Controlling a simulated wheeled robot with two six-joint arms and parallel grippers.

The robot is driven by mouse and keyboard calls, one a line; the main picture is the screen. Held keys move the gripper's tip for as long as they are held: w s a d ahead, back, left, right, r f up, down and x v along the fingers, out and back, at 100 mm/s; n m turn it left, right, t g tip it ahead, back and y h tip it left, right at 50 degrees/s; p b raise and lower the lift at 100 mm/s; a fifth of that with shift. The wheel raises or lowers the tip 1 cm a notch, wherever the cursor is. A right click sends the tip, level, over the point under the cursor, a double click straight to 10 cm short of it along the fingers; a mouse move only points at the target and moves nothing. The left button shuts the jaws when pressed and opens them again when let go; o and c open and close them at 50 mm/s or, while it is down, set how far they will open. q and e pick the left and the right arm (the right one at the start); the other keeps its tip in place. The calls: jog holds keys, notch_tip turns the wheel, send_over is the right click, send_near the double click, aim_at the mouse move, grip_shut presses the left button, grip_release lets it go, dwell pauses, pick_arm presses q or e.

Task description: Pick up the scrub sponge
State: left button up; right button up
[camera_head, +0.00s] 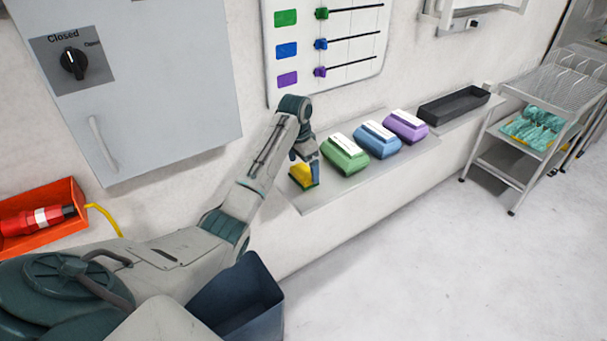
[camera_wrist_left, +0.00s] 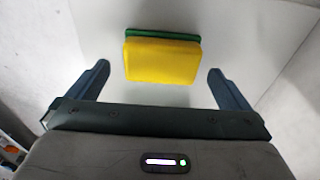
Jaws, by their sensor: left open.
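The scrub sponge (camera_head: 302,175) is yellow with a green scouring side and sits at the left end of a wall shelf (camera_head: 345,186). In the left wrist view the sponge (camera_wrist_left: 162,59) lies ahead of and between the two fingers, with space on both sides. My left gripper (camera_head: 305,156) is right above the sponge in the head view. It also shows in the left wrist view (camera_wrist_left: 158,82), open and empty. It partly hides the sponge in the head view. My right gripper is not in view.
Green (camera_head: 343,156), blue (camera_head: 377,142) and purple (camera_head: 406,127) containers stand in a row right of the sponge. A black tray (camera_head: 453,106) lies farther along. A wall cabinet (camera_head: 135,95) and a blue-grey bin (camera_head: 240,300) are left of the shelf.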

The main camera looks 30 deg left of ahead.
aim_at(304, 171)
pick_arm(q)
notch_tip(304, 171, down, 2)
jog(key=shift+w+f, duration=0.1)
jog(key=shift+f, duration=0.1)
jog(key=shift+w+f, duration=0.15)
jog(key=shift+f, duration=0.3)
jog(key=c, duration=0.9)
jog(key=shift+r, duration=0.15)
jog(key=shift+r, duration=0.5)
jog(key=shift+s+r+b, duration=0.25)
jog(key=shift+r+b, duration=0.45)
jog(key=shift+r, duration=0.4)
jog(key=s, duration=0.3)
jog(key=s+d, duration=0.1)
jog(key=s, duration=0.1)
jog(key=shift+s+r+b, duration=0.25)
jog(key=shift+b, duration=0.1)
jog(key=shift+s+d+r+p, duration=0.25)
jog(key=shift+s+p, duration=0.35)
jog(key=shift+s, duration=1.05)
jog(key=shift+s+d+r+p, duration=0.1)
jog(key=shift+s+d+p, duration=0.4)
jog(key=shift+s, duration=1.1)
jog(key=shift+s+d+r+p, duration=0.2)
jog(key=shift+s+p, duration=0.5)
jog(key=shift+s, duration=0.95)
